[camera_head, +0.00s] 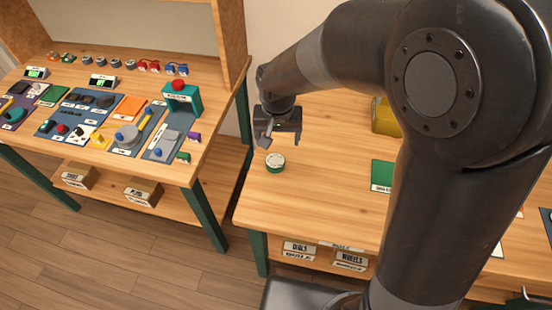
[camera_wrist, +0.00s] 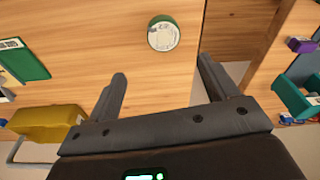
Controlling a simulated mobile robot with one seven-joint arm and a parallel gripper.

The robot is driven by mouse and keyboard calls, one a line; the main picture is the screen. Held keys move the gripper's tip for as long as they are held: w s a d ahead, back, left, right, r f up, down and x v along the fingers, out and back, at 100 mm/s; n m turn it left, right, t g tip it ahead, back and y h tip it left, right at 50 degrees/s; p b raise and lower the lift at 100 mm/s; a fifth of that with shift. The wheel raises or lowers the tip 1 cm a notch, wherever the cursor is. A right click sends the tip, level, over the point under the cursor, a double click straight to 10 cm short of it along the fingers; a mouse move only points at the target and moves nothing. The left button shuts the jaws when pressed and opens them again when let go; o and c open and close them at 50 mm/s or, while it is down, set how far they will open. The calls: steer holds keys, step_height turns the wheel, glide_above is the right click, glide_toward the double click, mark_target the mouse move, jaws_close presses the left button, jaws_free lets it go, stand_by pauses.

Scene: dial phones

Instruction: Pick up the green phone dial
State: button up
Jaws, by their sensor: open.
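The green phone dial (camera_head: 275,162) is a small round disc with a pale, marked top face and a green side. It lies on the wooden table near its left edge. In the wrist view the green dial (camera_wrist: 163,33) sits beyond my fingertips, roughly between them in line. My gripper (camera_head: 272,137) hangs above the table just behind the dial in the head view. In the wrist view my gripper (camera_wrist: 163,72) has its two dark fingers wide apart with nothing between them, and it does not touch the dial.
The table's left edge is close to the dial, with a gap to another workbench (camera_head: 213,150) holding several parts and a teal press (camera_head: 182,98). Table around the dial is clear.

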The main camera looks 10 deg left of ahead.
mark_target(275, 161)
steer(key=f, duration=0.7)
steer(key=w+a+f, duration=0.1)
steer(key=f, duration=0.3)
steer(key=shift+w+f, duration=0.1)
steer(key=shift+f, duration=0.1)
steer(key=shift+c, duration=0.5)
steer(key=c, duration=1)
